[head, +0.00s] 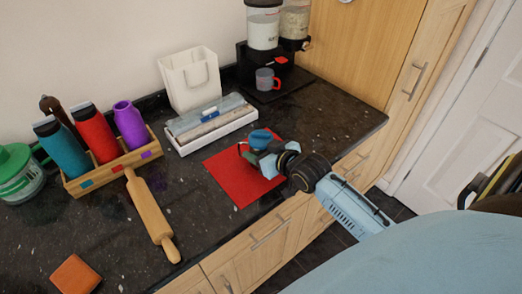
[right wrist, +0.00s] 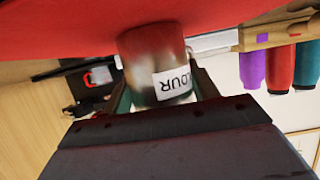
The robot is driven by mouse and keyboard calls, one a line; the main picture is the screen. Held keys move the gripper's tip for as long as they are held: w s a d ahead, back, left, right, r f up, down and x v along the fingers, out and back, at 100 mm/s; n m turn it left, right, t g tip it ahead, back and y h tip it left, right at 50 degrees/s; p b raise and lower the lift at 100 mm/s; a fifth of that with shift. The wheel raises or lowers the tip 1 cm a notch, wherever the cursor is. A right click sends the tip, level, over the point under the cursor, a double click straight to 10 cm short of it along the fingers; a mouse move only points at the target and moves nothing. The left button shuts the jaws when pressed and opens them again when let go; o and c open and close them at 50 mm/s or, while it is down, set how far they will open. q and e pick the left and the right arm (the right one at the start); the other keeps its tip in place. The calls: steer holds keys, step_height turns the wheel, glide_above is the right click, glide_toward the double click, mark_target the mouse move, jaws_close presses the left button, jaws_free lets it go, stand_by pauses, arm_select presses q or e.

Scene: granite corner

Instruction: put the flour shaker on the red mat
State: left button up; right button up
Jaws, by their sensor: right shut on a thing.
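The flour shaker (head: 260,138) shows its blue top over the red mat (head: 235,190) in the head view. My right gripper (head: 258,154) is closed around its body, which is mostly hidden there. In the right wrist view, the shaker (right wrist: 152,57) stands between the two fingers (right wrist: 158,92), with an upside-down label partly reading "FLOUR". Its base is at the red mat (right wrist: 60,28); I cannot tell whether it touches or hovers slightly. The shaker looks about upright. My left gripper is not in view.
A white tray (head: 213,138) lies behind the mat. A grey mug (head: 266,79) stands below the dispensers at the back. A wooden rack (head: 128,167) with bottles and a rolling pin (head: 152,215) are at left. The counter right of the mat is clear.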

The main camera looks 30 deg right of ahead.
steer(key=o, duration=1.1)
steer(key=shift+f, duration=0.1)
steer(key=shift+s+r, duration=0.15)
steer(key=shift+r, duration=0.05)
steer(key=p+v, duration=0.1)
steer(key=v, duration=1)
steer(key=shift+s+r, duration=0.1)
steer(key=shift+s, duration=0.2)
